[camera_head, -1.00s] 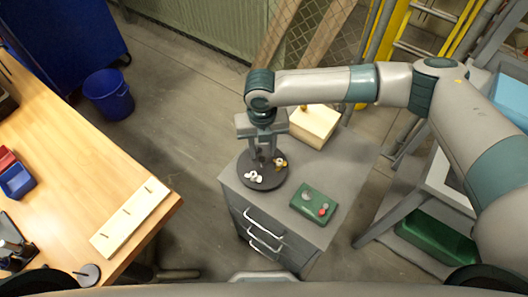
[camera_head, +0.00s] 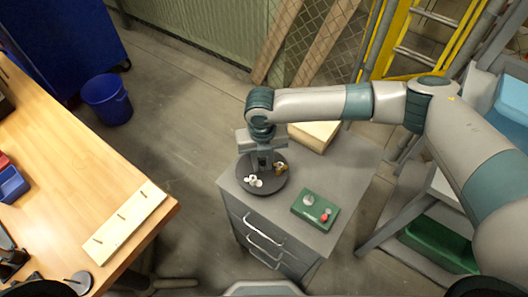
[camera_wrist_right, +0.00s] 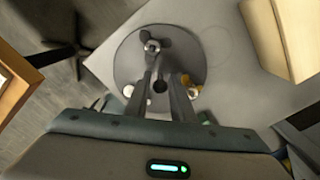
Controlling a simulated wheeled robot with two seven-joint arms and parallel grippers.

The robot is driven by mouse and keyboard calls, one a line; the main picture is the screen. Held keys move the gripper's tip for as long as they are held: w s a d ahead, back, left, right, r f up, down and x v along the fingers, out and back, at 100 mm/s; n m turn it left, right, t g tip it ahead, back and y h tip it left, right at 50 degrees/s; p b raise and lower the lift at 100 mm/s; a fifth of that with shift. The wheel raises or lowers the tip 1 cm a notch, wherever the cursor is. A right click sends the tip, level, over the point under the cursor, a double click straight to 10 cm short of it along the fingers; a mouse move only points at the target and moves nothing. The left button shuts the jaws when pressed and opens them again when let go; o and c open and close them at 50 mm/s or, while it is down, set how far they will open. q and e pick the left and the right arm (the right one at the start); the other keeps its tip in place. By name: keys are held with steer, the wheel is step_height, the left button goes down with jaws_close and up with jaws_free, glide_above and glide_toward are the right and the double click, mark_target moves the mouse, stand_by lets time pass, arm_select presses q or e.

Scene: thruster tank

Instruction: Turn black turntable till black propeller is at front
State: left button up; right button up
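The black turntable (camera_head: 243,181) is a round disc on top of the grey drawer cabinet. The black propeller (camera_wrist_right: 152,42) lies near the upper edge of the disc in the right wrist view; in the head view my gripper hides it. A white propeller (camera_head: 254,181) lies at the disc's near left, and a gold propeller (camera_head: 280,168) at its right. A dark round knob (camera_wrist_right: 160,86) stands at the disc's middle. My right gripper (camera_wrist_right: 161,75) points down over the disc, its fingers apart on either side of the knob; contact cannot be told. My left gripper is not in view.
On the cabinet (camera_head: 345,170), a green box (camera_head: 309,214) with a red button sits at the near right. A pale block (camera_head: 316,135) lies behind. A wooden workbench (camera_head: 60,165) is at left, a blue bucket (camera_head: 107,98) on the floor.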

jaws_close()
steer(key=shift+n, duration=1.7)
steer(key=n, duration=0.2)
steer(key=shift+n+b, duration=0.3)
steer(key=shift+b, duration=0.1)
steer(key=shift+n, duration=0.5)
